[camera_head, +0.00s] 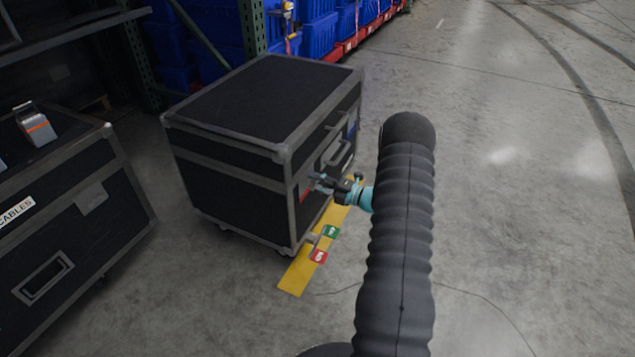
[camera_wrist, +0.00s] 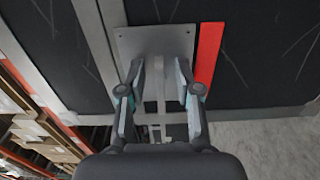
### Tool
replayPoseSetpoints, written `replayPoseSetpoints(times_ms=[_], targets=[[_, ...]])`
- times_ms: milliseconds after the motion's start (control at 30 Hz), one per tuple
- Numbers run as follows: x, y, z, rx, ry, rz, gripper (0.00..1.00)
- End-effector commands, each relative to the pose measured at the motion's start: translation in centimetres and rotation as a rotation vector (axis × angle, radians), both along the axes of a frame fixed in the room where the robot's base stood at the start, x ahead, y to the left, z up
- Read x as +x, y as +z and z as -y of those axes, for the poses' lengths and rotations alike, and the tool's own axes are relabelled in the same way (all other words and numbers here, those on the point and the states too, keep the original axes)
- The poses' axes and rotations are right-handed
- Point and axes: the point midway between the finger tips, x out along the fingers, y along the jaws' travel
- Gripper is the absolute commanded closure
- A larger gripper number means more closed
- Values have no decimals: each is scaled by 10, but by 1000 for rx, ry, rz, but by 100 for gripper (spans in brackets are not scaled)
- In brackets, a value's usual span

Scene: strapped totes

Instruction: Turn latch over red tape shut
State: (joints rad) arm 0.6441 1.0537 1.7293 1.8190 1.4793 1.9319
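The black case (camera_head: 235,185) with grey metal edges stands on the floor in the head view. Its front carries red tape (camera_head: 306,193), partly hidden by my gripper (camera_head: 320,182). In the wrist view the red tape (camera_wrist: 209,55) is an upright strip just right of a grey metal latch plate (camera_wrist: 155,38). My gripper (camera_wrist: 161,72) is over the lower part of this plate, its two fingers apart on either side of narrow grey latch parts (camera_wrist: 160,105). I cannot tell whether the fingers touch the latch, or how far it is turned.
A second case (camera_head: 90,215) marked CABLES stands at the left. A yellow floor strip (camera_head: 293,279) with a green and a red label runs along the case front. Blue bins (camera_head: 215,30) fill a rack behind. Open concrete floor (camera_head: 520,200) lies to the right.

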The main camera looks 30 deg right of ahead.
Motion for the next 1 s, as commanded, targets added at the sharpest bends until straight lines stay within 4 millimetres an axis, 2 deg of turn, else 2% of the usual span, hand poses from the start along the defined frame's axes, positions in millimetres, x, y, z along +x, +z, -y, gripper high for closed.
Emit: replayPoseSetpoints(times_ms=[167,267,700,1000], targets=[[-5,0,4,1,-1,-1,67],[-15,0,13,2,-3,-1,67],[-79,0,64,1,-6,-1,67],[-95,0,76,0,-3,0,67]])
